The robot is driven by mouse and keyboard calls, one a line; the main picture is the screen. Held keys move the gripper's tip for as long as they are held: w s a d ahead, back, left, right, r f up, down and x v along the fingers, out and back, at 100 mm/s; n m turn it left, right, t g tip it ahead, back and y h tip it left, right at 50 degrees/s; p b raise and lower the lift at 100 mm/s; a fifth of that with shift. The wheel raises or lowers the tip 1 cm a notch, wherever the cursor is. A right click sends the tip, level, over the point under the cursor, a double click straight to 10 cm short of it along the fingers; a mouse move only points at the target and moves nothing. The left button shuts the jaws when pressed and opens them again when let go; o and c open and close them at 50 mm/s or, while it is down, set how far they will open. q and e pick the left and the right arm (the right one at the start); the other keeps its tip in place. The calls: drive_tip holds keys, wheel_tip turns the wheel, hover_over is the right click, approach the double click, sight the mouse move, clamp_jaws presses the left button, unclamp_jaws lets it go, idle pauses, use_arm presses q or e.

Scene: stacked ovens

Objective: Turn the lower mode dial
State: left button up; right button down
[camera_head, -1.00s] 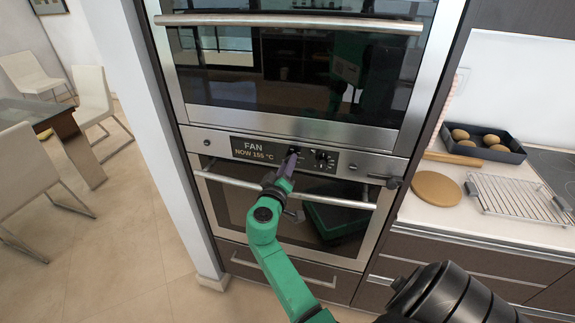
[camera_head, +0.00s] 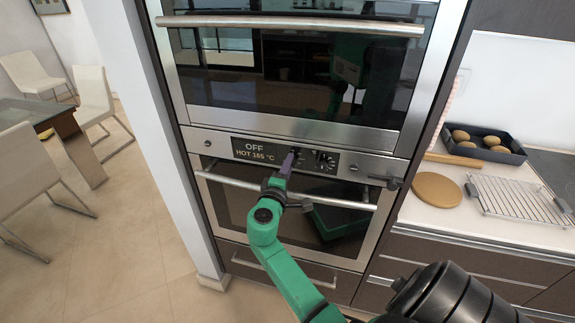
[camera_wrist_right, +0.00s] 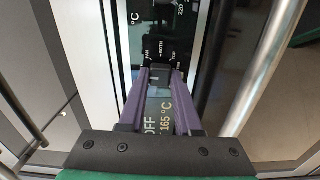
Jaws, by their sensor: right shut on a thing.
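The lower oven's control panel (camera_head: 240,148) has a display reading OFF and HOT 165 °C. The mode dial (camera_wrist_right: 157,76) is just right of the display, mostly hidden in the head view by my fingers. My right gripper (camera_head: 292,156), with purple fingers on a green arm, reaches up to the panel and is shut on the dial. In the right wrist view the two fingers (camera_wrist_right: 157,85) lie on either side of the dial, below small printed mode labels. A second dial (camera_head: 326,160) with white marks is to the right. My left gripper is not in view.
The lower oven's bar handle (camera_head: 340,201) runs just below the panel, close under my right wrist. The upper oven's door (camera_head: 290,75) is above. A counter at right holds a tray of round buns (camera_head: 516,155), a round board (camera_head: 436,190) and a wire rack (camera_head: 505,196).

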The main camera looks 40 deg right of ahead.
drive_tip(key=shift+d+r+n, duration=0.15)
drive_tip(key=shift+r+n, duration=0.15)
drive_tip(key=c, duration=0.6)
unclamp_jaws()
drive_tip(key=shift+d, duration=0.1)
drive_tip(key=shift+s+a+f, duration=0.2)
drive_tip(key=shift+a+f, duration=0.15)
drive_tip(key=shift+a, duration=0.05)
drive_tip(key=b+v, duration=0.4)
drive_tip(key=v, duration=0.9)
drive_tip(key=shift+s+r+b, duration=0.15)
drive_tip(key=shift+s+b, duration=0.05)
drive_tip(key=shift+b, duration=0.1)
drive_tip(key=shift+a, duration=0.1)
